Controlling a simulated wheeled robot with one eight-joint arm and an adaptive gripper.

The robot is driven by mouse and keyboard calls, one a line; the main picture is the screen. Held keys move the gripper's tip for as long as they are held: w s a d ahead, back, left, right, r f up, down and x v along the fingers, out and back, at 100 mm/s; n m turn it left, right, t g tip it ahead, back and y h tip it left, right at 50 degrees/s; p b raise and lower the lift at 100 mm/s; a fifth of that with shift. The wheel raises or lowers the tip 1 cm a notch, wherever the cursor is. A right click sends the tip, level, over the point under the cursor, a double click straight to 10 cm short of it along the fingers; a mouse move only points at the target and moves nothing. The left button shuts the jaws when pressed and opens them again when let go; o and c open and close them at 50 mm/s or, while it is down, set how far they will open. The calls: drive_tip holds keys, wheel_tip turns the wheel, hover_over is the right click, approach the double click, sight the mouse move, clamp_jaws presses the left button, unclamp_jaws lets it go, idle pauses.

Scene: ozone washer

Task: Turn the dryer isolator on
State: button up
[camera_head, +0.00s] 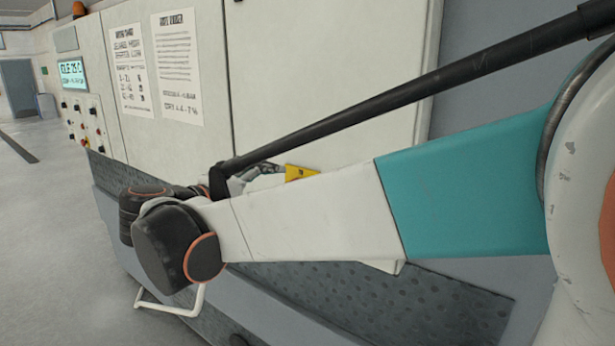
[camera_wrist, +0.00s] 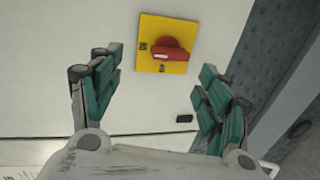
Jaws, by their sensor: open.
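The dryer isolator is a red rotary knob (camera_wrist: 171,50) on a square yellow plate (camera_wrist: 184,28), fixed to a white panel in the wrist view. The knob's grip lies roughly sideways across the plate. My gripper (camera_wrist: 161,84) is open and empty, one finger on each side below the plate, apart from the knob. In the head view, part of the yellow plate (camera_head: 301,173) shows above my arm, and the knob is hidden. My gripper is mostly hidden there behind my arm, with a part of it showing beside the plate.
In the head view, the white cabinet (camera_head: 330,70) carries printed sheets (camera_head: 178,65) and a control panel (camera_head: 85,125) with a lit display (camera_head: 73,74). A white tubular handle (camera_head: 170,308) sticks out low. Open floor lies at left.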

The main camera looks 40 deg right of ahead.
drive_tip(key=f+v, duration=0.1)
drive_tip(key=v, duration=0.7)
drive_tip(key=shift+f, duration=0.45)
drive_tip(key=shift+s, duration=0.2)
idle(0.6)
